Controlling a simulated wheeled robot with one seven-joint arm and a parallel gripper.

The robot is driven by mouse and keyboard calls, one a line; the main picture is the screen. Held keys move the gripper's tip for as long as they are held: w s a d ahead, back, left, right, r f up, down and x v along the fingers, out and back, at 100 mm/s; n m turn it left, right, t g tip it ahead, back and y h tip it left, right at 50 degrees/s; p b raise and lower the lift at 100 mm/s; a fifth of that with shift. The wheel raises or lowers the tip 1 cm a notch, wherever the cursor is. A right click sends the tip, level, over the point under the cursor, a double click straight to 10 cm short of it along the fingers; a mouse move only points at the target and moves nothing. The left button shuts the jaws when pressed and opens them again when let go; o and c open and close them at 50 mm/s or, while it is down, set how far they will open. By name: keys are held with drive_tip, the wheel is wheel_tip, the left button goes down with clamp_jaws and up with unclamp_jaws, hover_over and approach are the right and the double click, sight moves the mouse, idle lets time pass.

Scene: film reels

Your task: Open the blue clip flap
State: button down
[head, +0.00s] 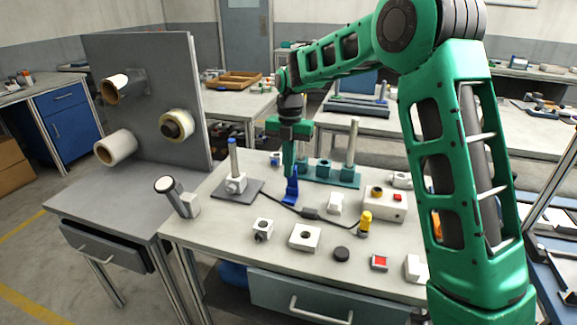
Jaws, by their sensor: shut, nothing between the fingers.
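A small blue clip (291,190) stands on the light worktop, left of the middle of the table. Its flap cannot be told clearly apart from its body at this size. My green gripper (289,173) points down directly over the blue clip, its fingers shut with nothing held. The fingertips are at the clip's upper part and cover some of it; whether they touch it cannot be told.
A dark plate with a post (236,188) stands left of the clip, and a teal base with posts (345,175) behind right. A white box with buttons (384,204) stands at right. A grey panel (150,60) with rolls rises at left.

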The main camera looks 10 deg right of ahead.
wheel_tip(320, 180, up, 9)
drive_tip(key=s, duration=0.1)
drive_tip(key=s+d+r+m, duration=0.2)
drive_tip(key=s+d+m, duration=0.9)
drive_tip(key=d+m, duration=0.15)
drive_tip(key=s+d+f+m, duration=0.2)
drive_tip(key=s+d+m, duration=0.2)
drive_tip(key=s+m, duration=0.4)
drive_tip(key=s+d+f+m, duration=0.3)
drive_tip(key=s+m, duration=0.5)
drive_tip(key=s, duration=0.5)
drive_tip(key=s+d+f+m, duration=0.3)
drive_tip(key=s+d+m, duration=0.2)
drive_tip(key=s+m, duration=0.3)
drive_tip(key=s, duration=0.2)
drive_tip(key=shift+s+f+t, duration=0.15)
drive_tip(key=shift+s+t, duration=0.15)
drive_tip(key=shift+s, duration=0.1)
